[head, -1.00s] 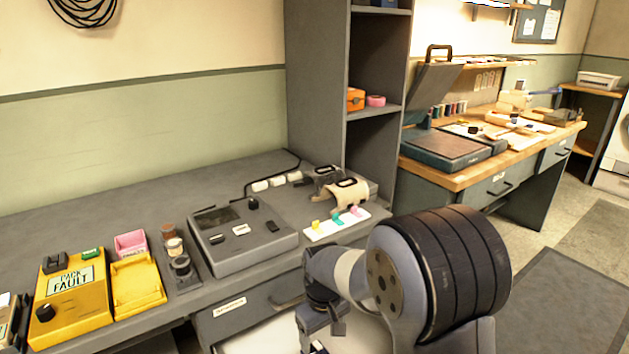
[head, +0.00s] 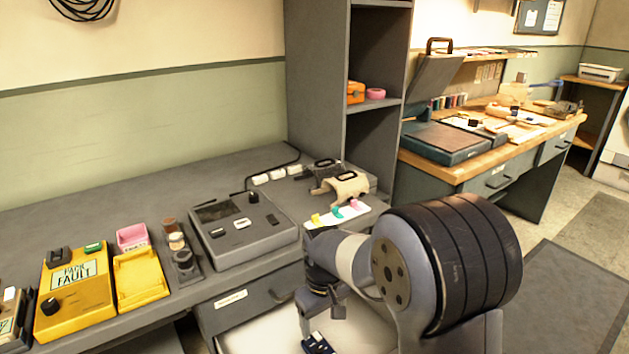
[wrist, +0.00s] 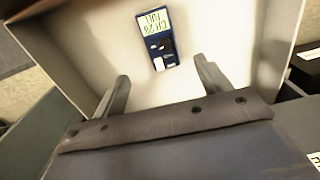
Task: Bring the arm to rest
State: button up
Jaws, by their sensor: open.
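My arm is folded low at the front right of the head view, and my gripper (head: 322,312) points down over a pale open container (head: 262,335). In the wrist view both fingers of my gripper (wrist: 161,68) are spread apart with nothing between them. A small dark blue device (wrist: 158,38) with a pale green label lies on the pale floor of the container, beyond the fingertips. The device also shows in the head view (head: 318,344), below my gripper at the bottom edge.
The grey bench (head: 100,205) carries a yellow box marked "FAULT" (head: 75,290), a yellow tray (head: 140,280), a grey console (head: 243,228) and a white strip with coloured pieces (head: 338,214). A tall shelf (head: 320,90) stands behind. Open floor (head: 575,290) lies at right.

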jog(key=d+r+m+p, duration=0.6)
jog(key=d+r+p, duration=0.7)
jog(key=p, duration=1.1)
jog(key=shift+w+d+r+m, duration=0.25)
jog(key=shift+r+m, duration=0.15)
jog(key=shift+r, duration=0.1)
jog(key=shift+s, duration=0.1)
